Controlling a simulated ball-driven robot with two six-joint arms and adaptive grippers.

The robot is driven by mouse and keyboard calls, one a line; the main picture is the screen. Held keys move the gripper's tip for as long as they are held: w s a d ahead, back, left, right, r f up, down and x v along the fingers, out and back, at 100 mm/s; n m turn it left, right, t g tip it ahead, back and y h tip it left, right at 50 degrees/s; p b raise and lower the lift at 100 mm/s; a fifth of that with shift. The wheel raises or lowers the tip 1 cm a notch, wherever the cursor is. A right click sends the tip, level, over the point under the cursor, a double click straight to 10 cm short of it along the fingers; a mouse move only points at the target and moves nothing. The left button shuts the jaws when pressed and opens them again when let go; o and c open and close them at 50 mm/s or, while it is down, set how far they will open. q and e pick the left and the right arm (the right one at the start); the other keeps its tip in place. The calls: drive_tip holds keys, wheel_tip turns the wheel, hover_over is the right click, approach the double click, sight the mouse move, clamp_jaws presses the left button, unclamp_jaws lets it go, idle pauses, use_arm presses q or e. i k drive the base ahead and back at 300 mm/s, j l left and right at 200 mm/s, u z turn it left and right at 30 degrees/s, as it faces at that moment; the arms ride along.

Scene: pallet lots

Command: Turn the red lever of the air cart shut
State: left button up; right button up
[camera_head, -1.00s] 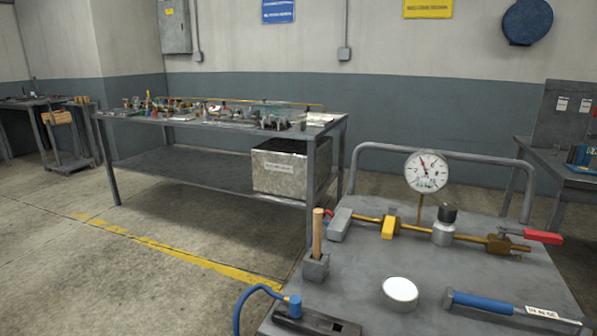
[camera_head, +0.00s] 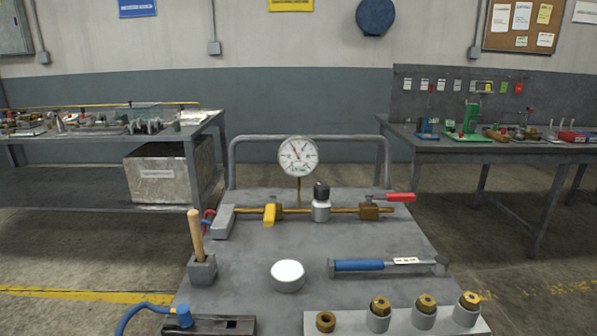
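The air cart (camera_head: 345,228) stands straight ahead with a grey top and a tube handle at its back. A brass pipe runs across it. The red lever (camera_head: 400,197) is at the pipe's right end, on a brass valve (camera_head: 370,211), and points right, roughly in line with the pipe. A yellow lever (camera_head: 269,214) sits on another valve to the left, pointing toward me. A round white gauge (camera_head: 298,156) rises behind the pipe; its needle points up and left. Neither gripper is in view.
On the cart lie a blue-handled tool (camera_head: 358,265), a white round tin (camera_head: 287,275), a block with a wooden handle (camera_head: 201,268), a blue hose (camera_head: 140,310) and a strip with several brass fittings (camera_head: 345,325). Benches stand at the left (camera_head: 80,188) and right (camera_head: 450,148).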

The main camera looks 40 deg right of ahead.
sight(369, 197)
drive_tip(key=z, duration=1.85)
